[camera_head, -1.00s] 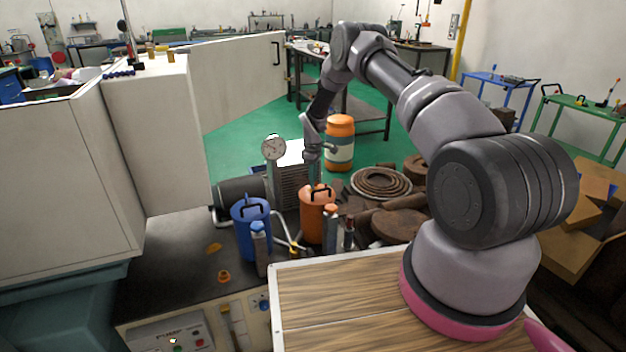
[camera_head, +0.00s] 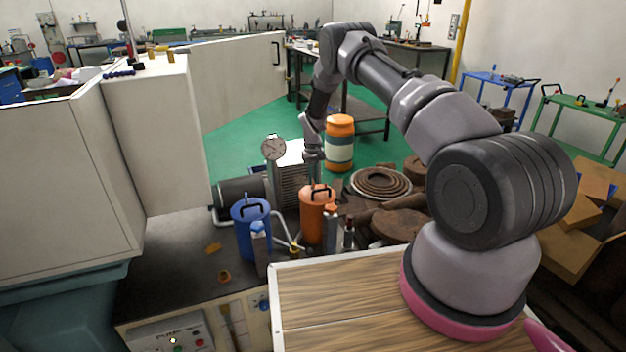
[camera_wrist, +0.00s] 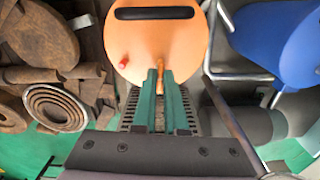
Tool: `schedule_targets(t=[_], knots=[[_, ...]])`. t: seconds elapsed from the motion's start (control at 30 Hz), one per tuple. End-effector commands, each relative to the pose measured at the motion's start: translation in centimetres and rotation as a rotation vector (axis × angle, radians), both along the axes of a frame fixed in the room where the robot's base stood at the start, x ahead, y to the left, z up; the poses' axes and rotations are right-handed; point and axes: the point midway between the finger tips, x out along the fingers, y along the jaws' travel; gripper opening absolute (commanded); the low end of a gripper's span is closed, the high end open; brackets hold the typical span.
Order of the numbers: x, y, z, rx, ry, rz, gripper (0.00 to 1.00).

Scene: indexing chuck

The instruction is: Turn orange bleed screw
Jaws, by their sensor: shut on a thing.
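The orange canister (camera_head: 318,222) stands on the dark bench top, with a black handle on its lid. In the wrist view its round lid (camera_wrist: 153,45) fills the top centre. A small orange piece, seemingly the bleed screw (camera_wrist: 160,66), shows at the lid's near edge between my green fingertips. My gripper (camera_wrist: 160,74) is shut on it. In the head view my gripper reaches down just behind the orange canister, and its fingertips are hidden there.
A blue canister (camera_head: 251,228) stands left of the orange one, with pipes between. A pressure gauge (camera_head: 273,147) and a grey ribbed unit (camera_head: 291,178) are behind. Rusty round parts (camera_head: 380,184) lie to the right.

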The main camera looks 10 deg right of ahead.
Motion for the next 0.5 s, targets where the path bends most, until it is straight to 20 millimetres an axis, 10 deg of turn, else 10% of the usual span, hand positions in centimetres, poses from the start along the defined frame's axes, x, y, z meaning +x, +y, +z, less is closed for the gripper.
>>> schedule_targets(t=[0.5], knots=[[0.03,-0.06,0.03,0.000,0.000,-0.123,0.00]])
